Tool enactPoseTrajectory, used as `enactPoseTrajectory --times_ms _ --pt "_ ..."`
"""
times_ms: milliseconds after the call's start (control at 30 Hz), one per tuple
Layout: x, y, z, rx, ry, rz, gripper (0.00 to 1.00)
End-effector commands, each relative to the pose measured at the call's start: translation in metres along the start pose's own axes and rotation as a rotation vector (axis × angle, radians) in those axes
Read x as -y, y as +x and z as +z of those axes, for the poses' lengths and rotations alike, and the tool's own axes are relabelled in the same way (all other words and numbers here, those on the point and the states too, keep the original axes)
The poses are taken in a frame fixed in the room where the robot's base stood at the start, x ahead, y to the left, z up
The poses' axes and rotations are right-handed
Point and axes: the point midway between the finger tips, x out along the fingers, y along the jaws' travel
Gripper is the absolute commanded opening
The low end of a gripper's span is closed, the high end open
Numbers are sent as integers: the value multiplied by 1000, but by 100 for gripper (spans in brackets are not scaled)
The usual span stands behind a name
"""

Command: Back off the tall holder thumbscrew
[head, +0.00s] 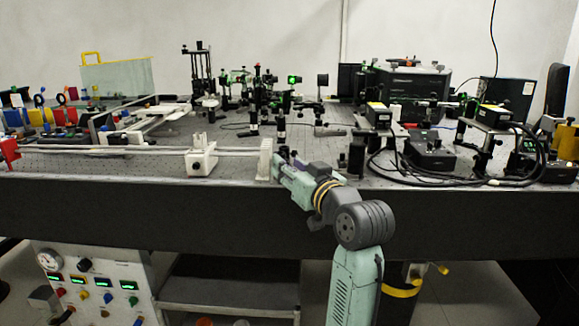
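My gripper (284,157) is at the front edge of the optical bench, at the end of my pale green arm. It is small and partly hidden by its own wrist, so its fingers cannot be made out. Just left of it stands a white upright block (265,159) at the right end of a pale rail. A white holder (201,160) with a raised top sits on the same rail, further left. I cannot tell which piece is the tall holder, and no thumbscrew can be made out. Contact between gripper and block cannot be told.
The pale rail (105,150) runs along the bench front. Black posts and mounts (282,125) stand behind my gripper. A dark post (356,155) and looped black cables (440,178) lie to its right. A tall black post assembly (198,68) stands further back.

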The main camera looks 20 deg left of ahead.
Motion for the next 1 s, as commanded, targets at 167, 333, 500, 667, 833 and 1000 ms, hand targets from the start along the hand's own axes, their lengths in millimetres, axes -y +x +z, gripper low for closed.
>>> enactPoseTrajectory --times_ms 167,333,500,667,833,1000 --pt "-2 -31 -1 -3 -1 5 34" --pt "-1 -68 0 -2 -1 4 34" --pt "0 -98 0 -2 -2 3 34" --pt "0 -112 0 -1 -1 2 34" --pt "0 -115 0 0 -1 0 34" --pt "0 -115 0 0 -1 0 34"
